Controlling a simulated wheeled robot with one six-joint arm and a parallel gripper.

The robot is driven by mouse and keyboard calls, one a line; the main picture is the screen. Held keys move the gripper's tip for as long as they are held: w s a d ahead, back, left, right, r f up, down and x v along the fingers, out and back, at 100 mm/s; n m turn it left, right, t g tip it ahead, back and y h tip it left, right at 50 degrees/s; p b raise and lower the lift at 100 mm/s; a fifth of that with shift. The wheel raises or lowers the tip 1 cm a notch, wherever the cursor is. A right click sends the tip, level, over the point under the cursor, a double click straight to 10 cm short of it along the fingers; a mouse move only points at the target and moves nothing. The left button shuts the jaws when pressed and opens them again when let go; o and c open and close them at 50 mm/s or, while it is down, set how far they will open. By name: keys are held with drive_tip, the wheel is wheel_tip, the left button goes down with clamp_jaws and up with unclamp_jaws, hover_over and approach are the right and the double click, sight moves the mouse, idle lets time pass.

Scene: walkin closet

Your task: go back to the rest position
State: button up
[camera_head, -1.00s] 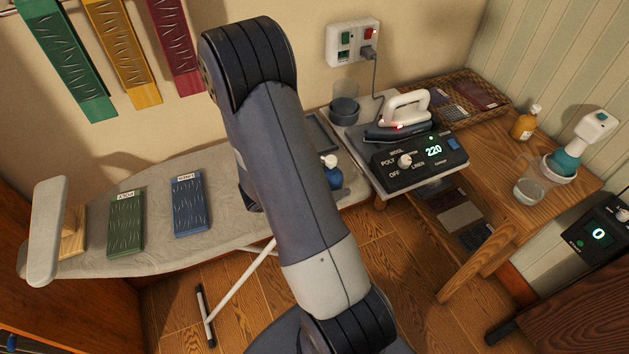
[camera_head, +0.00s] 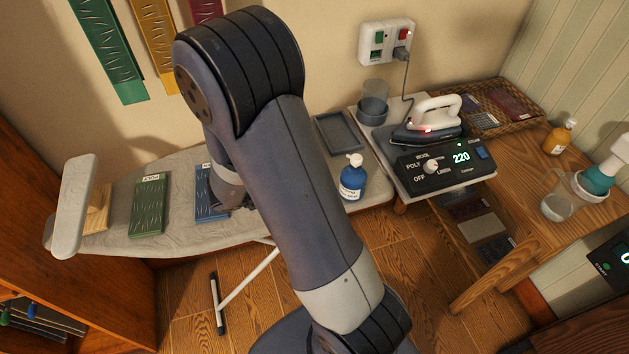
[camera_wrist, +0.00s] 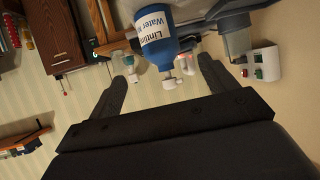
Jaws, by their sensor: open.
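My arm crosses the middle of the head view and hides most of my gripper there. In the wrist view my gripper (camera_wrist: 163,74) is open, with its two dark fingers apart and nothing between the pads. A blue bottle with a white pump top (camera_head: 353,181) stands upright at the right end of the ironing board (camera_head: 178,240). It also shows in the wrist view (camera_wrist: 158,45), upside down, beyond the fingertips and apart from them.
A green cloth panel (camera_head: 150,208) and a partly hidden blue one (camera_head: 207,207) lie on the board. The iron (camera_head: 428,124) rests on its station, reading 220. A grey tray (camera_head: 339,132), a glass cup (camera_head: 373,103) and an amber bottle (camera_head: 560,138) stand nearby.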

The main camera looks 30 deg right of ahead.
sight(346, 176)
drive_tip(key=shift+d, duration=0.1)
drive_tip(key=x, duration=1.2)
drive_tip(key=shift+r, duration=0.75)
drive_tip(key=shift+f, duration=0.1)
